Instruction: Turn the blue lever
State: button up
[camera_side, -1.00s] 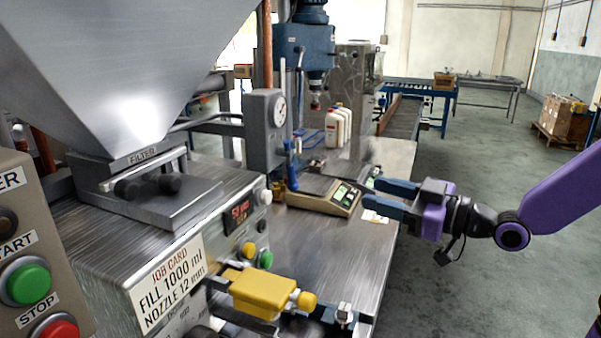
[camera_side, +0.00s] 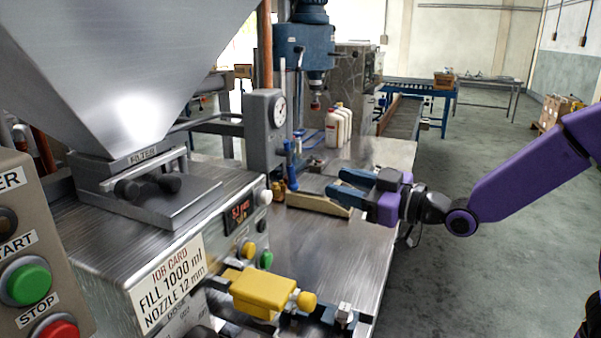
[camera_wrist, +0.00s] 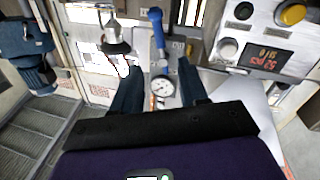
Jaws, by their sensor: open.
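A clear gap separates the fingertips from the lever in the side view. In the wrist view the dark fingers (camera_wrist: 158,75) are spread apart.
White bottles (camera_side: 338,127) stand behind on the bench. The filling machine with its red display (camera_side: 238,213) and a yellow block (camera_side: 262,292) are at left and front. Bench (camera_side: 335,260) before the scale is clear.

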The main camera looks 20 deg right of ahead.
aim_at(294, 171)
jog(key=x, duration=1)
grip_shut()
